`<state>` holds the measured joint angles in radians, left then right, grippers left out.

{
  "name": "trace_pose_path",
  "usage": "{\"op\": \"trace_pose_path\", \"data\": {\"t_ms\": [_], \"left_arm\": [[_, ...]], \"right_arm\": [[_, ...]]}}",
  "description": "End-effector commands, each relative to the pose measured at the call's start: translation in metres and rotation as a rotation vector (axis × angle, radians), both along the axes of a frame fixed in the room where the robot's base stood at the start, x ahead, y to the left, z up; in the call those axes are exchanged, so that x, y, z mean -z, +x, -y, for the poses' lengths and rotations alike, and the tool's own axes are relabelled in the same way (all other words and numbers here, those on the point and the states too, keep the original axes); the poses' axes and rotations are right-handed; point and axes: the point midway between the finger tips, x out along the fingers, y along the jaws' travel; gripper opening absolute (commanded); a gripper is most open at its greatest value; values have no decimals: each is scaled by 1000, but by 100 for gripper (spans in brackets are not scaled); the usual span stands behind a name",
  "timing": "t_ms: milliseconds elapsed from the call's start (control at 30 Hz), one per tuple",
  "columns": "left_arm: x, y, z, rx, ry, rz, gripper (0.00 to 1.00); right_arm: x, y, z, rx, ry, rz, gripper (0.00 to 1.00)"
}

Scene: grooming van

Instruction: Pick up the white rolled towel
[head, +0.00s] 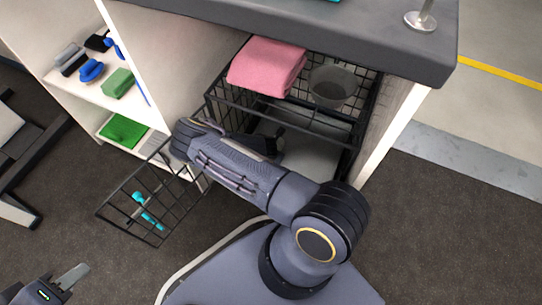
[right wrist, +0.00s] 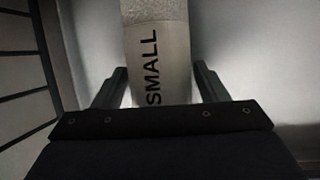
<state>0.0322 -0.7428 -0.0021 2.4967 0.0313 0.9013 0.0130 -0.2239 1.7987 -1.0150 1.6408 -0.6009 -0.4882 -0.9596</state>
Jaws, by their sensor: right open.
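A white rolled towel (right wrist: 155,12) shows in the right wrist view, with a fuzzy top part and a smooth pale band marked "SMALL" (right wrist: 160,55). My right gripper (right wrist: 160,82) is open, with one finger on each side of the band and a visible gap on the right side. The lower end of the towel is hidden behind the gripper body. In the head view my right arm reaches into the cabinet under the wire basket, and I cannot make out the towel there. My left gripper (head: 74,276) is at the lower left, far from the cabinet, partly cut off.
A black wire basket (head: 262,109) above holds a folded pink towel (head: 267,65) and a grey bowl (head: 333,85). Another wire basket (head: 130,205) with a turquoise tool stands out at the left. Shelves (head: 75,92) hold brushes and a green block. A dark countertop (head: 370,35) overhangs.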

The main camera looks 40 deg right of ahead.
Motion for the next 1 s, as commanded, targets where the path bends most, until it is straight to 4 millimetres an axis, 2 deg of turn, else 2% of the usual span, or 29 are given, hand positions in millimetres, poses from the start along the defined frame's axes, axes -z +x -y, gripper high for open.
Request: {"op": "trace_pose_path", "data": {"t_ms": [200, 467, 767, 867, 1000], "left_arm": [[-1, 0, 0, 0, 0, 0, 36], [-1, 0, 0, 0, 0, 0, 36], [-2, 0, 0, 0, 0, 0, 36], [-6, 0, 0, 0, 0, 0, 36], [-17, 0, 0, 0, 0, 0, 36]], "right_arm": [[0, 1, 1, 0, 0, 0, 65], [0, 0, 0, 0, 0, 0, 31], [-3, 1, 0, 1, -1, 1, 31], [-10, 1, 0, 1, -1, 1, 31], [-30, 1, 0, 2, 1, 3, 31]]}}
